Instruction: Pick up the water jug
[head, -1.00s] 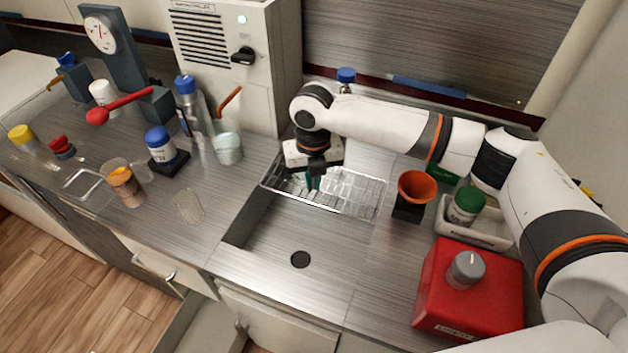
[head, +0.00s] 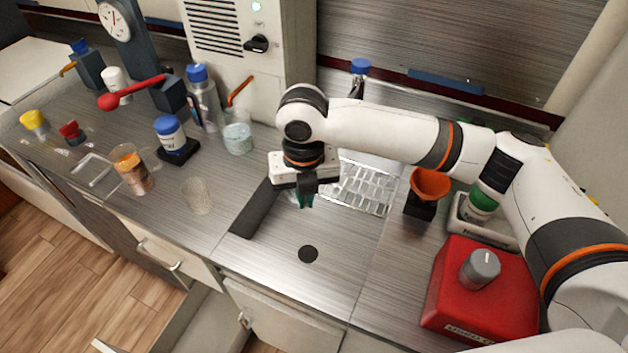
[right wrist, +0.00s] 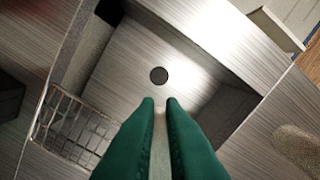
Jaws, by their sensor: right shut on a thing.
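My right gripper (head: 306,199) hangs over the back left of the sink, pointing down. In the right wrist view its green fingers (right wrist: 161,100) are close together, with a narrow pale strip (right wrist: 160,145) between them. What this held thing is I cannot tell, as the fingers hide most of it. No vessel is plainly marked as the water jug. My right gripper touches neither. My left gripper is out of view.
The sink (head: 285,255) is open below my gripper, with a wire rack (head: 358,187) at its back. An orange funnel (head: 430,184) stands right of it. An empty clear cup (head: 198,196) and an orange-filled cup (head: 132,170) stand left, near the counter's front edge.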

